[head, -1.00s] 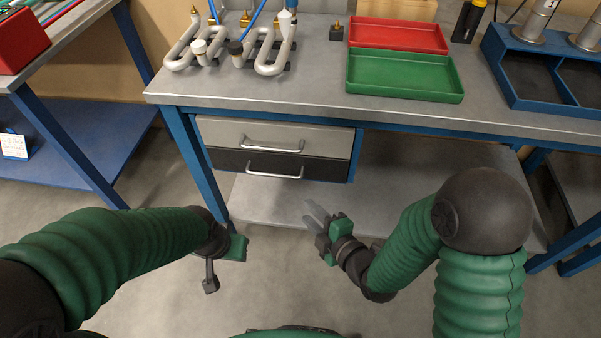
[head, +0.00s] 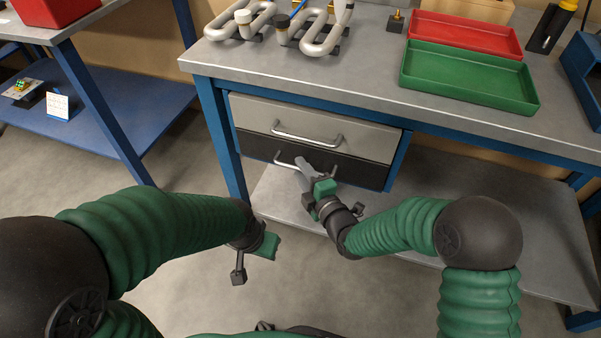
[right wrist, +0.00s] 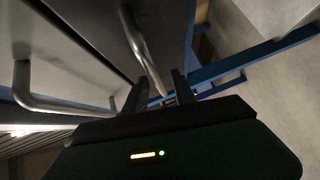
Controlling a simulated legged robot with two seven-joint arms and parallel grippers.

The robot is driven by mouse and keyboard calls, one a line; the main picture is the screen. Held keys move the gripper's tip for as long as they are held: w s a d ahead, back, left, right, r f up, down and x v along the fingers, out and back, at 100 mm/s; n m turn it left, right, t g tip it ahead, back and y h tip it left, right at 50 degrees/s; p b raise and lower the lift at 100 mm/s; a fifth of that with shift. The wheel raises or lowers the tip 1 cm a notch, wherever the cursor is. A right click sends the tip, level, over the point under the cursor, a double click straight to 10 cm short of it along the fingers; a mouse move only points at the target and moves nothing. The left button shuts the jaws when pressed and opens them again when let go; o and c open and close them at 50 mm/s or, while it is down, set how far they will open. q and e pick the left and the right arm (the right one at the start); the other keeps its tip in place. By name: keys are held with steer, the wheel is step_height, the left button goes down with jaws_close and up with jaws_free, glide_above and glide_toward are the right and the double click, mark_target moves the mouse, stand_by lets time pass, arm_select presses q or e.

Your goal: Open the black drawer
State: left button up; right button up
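The black drawer (head: 358,172) is the lower one under the workbench, and its front looks flush with the frame. Its silver bar handle (head: 283,161) is partly hidden by my right gripper (head: 303,167), whose fingertips are at the handle's middle. In the right wrist view the fingers (right wrist: 158,85) are apart, and the black drawer's handle (right wrist: 138,42) runs into the gap between them. I see no clear grip on the bar. My left gripper (head: 252,258) hangs in front of the bench, away from the drawer, and its finger opening is unclear.
The grey drawer (head: 358,132) sits directly above, with its own handle (head: 306,138). A blue bench leg (head: 222,140) stands left of the drawers. A lower shelf (head: 440,215) extends below and right. Green (head: 465,78) and red (head: 465,33) trays lie on the benchtop.

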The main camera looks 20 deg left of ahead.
steer(key=shift+w+a+f, duration=0.1)
steer(key=shift+w+a, duration=0.3)
steer(key=shift+a, duration=0.15)
steer(key=shift+d, duration=0.1)
steer(key=shift+c, duration=0.6)
steer(key=c, duration=0.5)
jaws_close()
steer(key=shift+s+f, duration=0.1)
steer(key=shift+s, duration=0.05)
